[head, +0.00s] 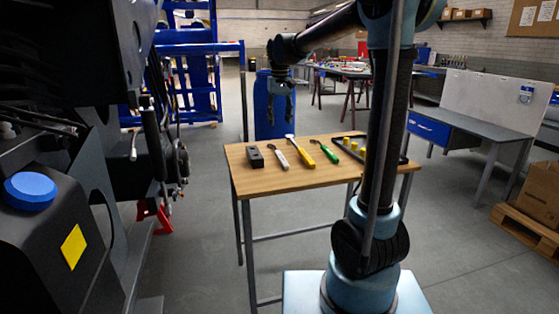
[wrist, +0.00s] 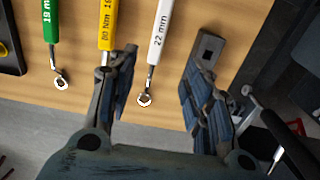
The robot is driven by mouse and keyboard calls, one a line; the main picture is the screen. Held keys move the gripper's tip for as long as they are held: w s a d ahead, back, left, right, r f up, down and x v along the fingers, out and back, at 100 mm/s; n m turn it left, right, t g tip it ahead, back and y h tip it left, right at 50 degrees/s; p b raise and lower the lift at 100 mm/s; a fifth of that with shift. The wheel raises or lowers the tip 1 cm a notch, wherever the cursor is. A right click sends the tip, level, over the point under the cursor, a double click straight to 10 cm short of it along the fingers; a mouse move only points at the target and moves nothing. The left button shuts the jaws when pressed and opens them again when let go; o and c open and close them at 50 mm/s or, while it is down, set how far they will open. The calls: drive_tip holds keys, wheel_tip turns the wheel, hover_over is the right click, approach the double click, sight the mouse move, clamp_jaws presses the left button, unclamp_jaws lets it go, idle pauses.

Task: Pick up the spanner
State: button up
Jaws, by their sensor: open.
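Several hand tools lie side by side on the wooden table (head: 262,179). A white-handled spanner marked 22 mm (wrist: 158,35) has its ring end towards my gripper; in the head view it is near the left end (head: 279,158). A yellow-handled tool (wrist: 108,22) and a green-handled 19 mm spanner (wrist: 50,20) lie to its left in the wrist view. My gripper (wrist: 161,68) is open and empty. The white spanner shows between its fingers, with the yellow tool beside the left finger. In the head view my gripper (head: 281,105) hangs above and behind the table's far edge.
A dark block with a hole (wrist: 208,45) sits close by the right finger; it also shows in the head view (head: 255,157). A dark tray with yellow pieces (head: 358,147) is at the table's right. A blue barrel (head: 263,120) stands behind the table. Machinery fills the left.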

hover_over(281, 156)
drive_tip(key=f, duration=1)
drive_tip(key=shift+w+a+f, duration=0.1)
drive_tip(key=shift+a+f, duration=0.1)
drive_tip(key=shift+f, duration=0.05)
drive_tip(key=shift+d+f, duration=0.2)
drive_tip(key=shift+f, duration=2.7)
drive_tip(key=shift+c, duration=0.2)
clamp_jaws()
